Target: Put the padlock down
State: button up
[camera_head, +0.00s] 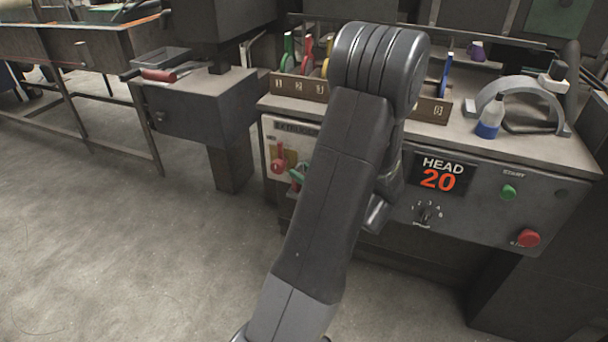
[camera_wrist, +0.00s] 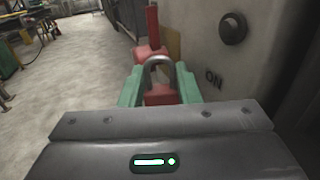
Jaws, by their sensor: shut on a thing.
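The padlock (camera_wrist: 158,97) has a red body and a grey metal shackle. In the wrist view it sits between the green fingers of my gripper (camera_wrist: 160,72), which is shut on it. The shackle points away from my gripper, towards a red switch lever (camera_wrist: 152,32) on the machine front. I cannot tell whether the shackle touches or passes through the lever. In the head view my gripper (camera_head: 297,174) is partly hidden by my arm, beside the red lever (camera_head: 278,163). The padlock is hardly visible there.
The front panel has a HEAD 20 display (camera_head: 439,174), a green button (camera_head: 508,192) and a red button (camera_head: 528,238). Open floor lies left.

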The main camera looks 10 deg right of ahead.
jog(key=shift+f, duration=0.15)
jog(key=o, duration=0.8)
jog(key=shift+o, duration=0.2)
jog(key=shift+s+d+r, duration=0.15)
jog(key=shift+r, duration=0.1)
jog(key=p+v, duration=0.2)
jog(key=v, duration=0.9)
jog(key=shift+s, duration=0.25)
jog(key=shift+d+f, duration=0.1)
jog(key=shift+d, duration=0.05)
